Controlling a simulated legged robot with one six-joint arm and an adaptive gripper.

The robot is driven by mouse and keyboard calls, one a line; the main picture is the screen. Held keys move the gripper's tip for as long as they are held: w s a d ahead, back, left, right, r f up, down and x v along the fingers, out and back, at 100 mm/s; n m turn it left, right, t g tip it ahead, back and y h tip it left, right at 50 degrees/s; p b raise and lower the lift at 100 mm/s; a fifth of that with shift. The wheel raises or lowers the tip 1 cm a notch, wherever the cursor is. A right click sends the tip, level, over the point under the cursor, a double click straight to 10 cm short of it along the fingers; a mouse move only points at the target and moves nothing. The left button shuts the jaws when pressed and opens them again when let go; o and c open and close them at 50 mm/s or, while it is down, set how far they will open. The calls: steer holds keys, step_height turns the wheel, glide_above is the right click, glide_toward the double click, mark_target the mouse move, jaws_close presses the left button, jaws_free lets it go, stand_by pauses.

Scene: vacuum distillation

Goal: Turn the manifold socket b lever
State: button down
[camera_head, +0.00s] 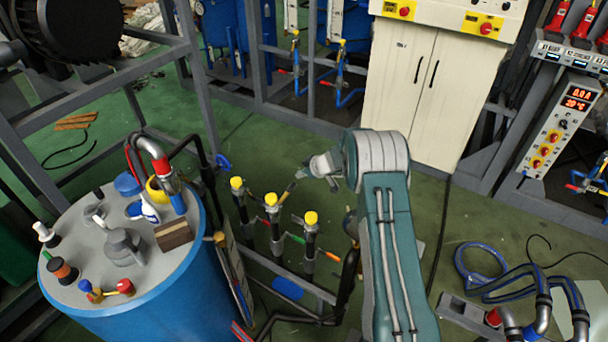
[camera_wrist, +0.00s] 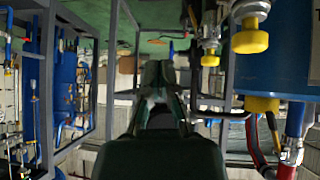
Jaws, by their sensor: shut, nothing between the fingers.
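The manifold is a row of three dark upright posts with yellow caps: far left (camera_head: 237,183), middle (camera_head: 271,199) and near right (camera_head: 311,218). A green lever (camera_head: 297,238) is beside the middle post and an orange-red lever (camera_head: 331,256) beside the right one. No letters are readable, so I cannot tell which is socket b. In the wrist view my gripper (camera_wrist: 157,72) is shut and empty.
A cream cabinet (camera_head: 425,85) stands at the back. Blue hoses (camera_head: 490,275) lie at the right. Green floor behind the manifold is mostly clear.

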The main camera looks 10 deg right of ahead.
glide_above(293, 189)
steer(key=f, duration=0.4)
steer(key=shift+a+f, duration=0.25)
steer(key=shift+f, duration=0.15)
steer(key=shift+d+f, duration=0.2)
steer(key=shift+f, duration=1.45)
